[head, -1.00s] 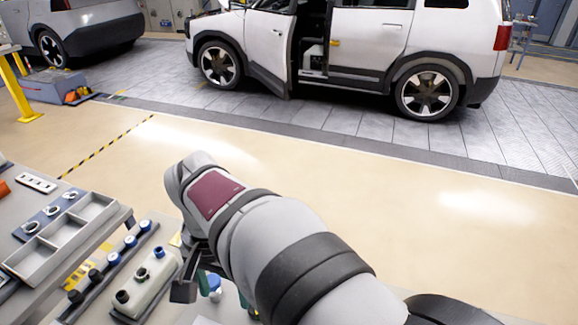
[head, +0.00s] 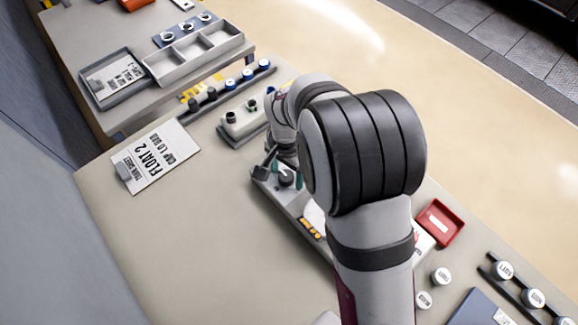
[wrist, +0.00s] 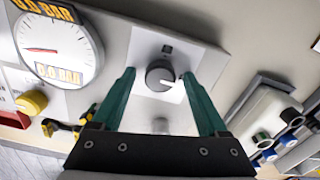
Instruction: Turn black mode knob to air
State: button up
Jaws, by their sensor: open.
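The black mode knob (wrist: 159,75) is a round dial with a white pointer mark, on a pale panel plate (wrist: 143,45). In the wrist view the mark points to the lower right; the small label above the knob is too small to read. My gripper (wrist: 159,76) is open, with one green finger to each side of the knob. I cannot tell how far the tips are above the panel or whether they touch the knob. In the head view my gripper (head: 285,176) is over the panel, partly hidden by my arm.
A dial gauge (wrist: 52,50) and a yellow knob (wrist: 31,102) are left of the knob in the wrist view. A white tank (head: 243,119) with dark caps stands beyond the panel.

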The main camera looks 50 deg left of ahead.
grip_shut()
dwell(0.4)
jog(key=shift+n, duration=0.4)
jog(key=n, duration=0.3)
jog(key=shift+n, duration=0.4)
jog(key=n, duration=0.9)
jog(key=shift+d+n, duration=0.1)
jog(key=shift+n, duration=2)
